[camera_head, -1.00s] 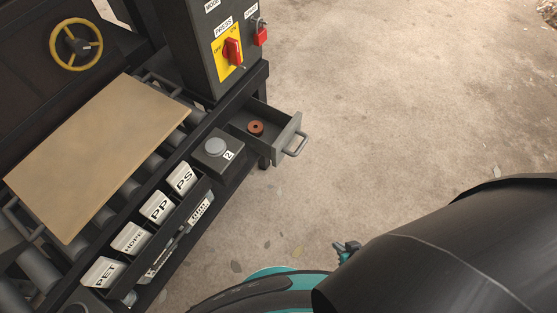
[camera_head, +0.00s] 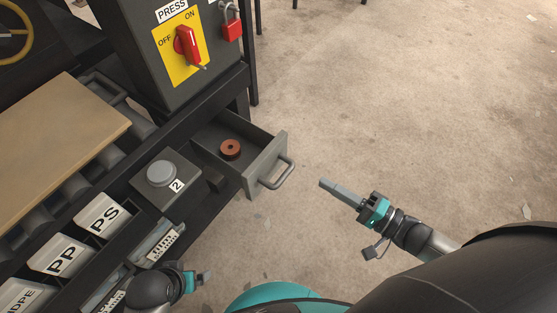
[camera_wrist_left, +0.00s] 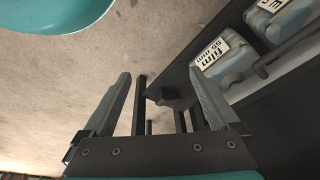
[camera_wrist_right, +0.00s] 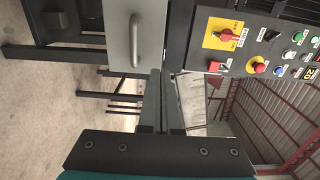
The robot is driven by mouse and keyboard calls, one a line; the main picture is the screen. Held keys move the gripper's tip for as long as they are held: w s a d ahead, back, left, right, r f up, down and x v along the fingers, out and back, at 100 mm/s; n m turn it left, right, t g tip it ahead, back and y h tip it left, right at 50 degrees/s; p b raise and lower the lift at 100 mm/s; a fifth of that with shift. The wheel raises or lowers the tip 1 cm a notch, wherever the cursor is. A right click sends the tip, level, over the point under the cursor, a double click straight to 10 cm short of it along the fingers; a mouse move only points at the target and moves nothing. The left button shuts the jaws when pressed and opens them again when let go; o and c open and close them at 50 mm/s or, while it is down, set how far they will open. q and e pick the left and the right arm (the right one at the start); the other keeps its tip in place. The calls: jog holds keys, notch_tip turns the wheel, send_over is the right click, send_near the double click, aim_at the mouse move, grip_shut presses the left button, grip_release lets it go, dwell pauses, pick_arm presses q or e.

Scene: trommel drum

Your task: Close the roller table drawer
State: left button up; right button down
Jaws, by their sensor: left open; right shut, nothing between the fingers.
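The grey roller table drawer (camera_head: 262,166) stands pulled out from under the dark frame, with a bar handle (camera_head: 277,174) on its front and a reddish-brown ring (camera_head: 230,149) inside. My right gripper (camera_head: 323,184) is shut and empty, to the right of the handle and apart from it, pointing toward it. In the right wrist view the drawer front (camera_wrist_right: 137,30) shows at upper left, beyond the shut fingers (camera_wrist_right: 162,75). My left gripper (camera_head: 205,278) is low beside the table's front edge. In the left wrist view its fingers (camera_wrist_left: 160,88) are spread with nothing between them.
A control box (camera_head: 165,50) with a red press switch and padlock stands behind the drawer. A button box (camera_head: 165,180) sits left of it. Labelled bins (camera_head: 62,255) line the table front. The floor (camera_head: 400,90) right of the drawer is clear.

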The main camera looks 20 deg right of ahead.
jog(key=b, duration=0.3)
send_near(273, 151)
jog(key=x, duration=0.4)
jog(key=shift+w+a+f, duration=0.2)
jog(key=shift+f, duration=0.05)
pick_arm(q)
notch_tip(273, 151, up, 8)
jog(key=w+t, duration=0.1)
jog(key=shift+w+d+r+b, duration=0.15)
jog(key=shift+w+b, duration=0.15)
jog(key=shift+b, duration=0.1)
pick_arm(e)
jog(key=shift+x, duration=1.15)
jog(key=shift+r, duration=0.1)
jog(key=shift+w+a, duration=0.1)
jog(key=shift+w+a, duration=0.15)
jog(key=shift+w, duration=0.1)
jog(key=x, duration=1.5)
jog(key=shift+b, duration=0.3)
jog(key=shift+w+a, duration=0.2)
jog(key=shift+w, duration=0.05)
pick_arm(q)
jog(key=shift+w+a+r+t, duration=0.3)
jog(key=shift+w+a+r, duration=0.3)
jog(key=shift+r, duration=0.2)
pick_arm(e)
jog(key=shift+w+a+r, duration=0.1)
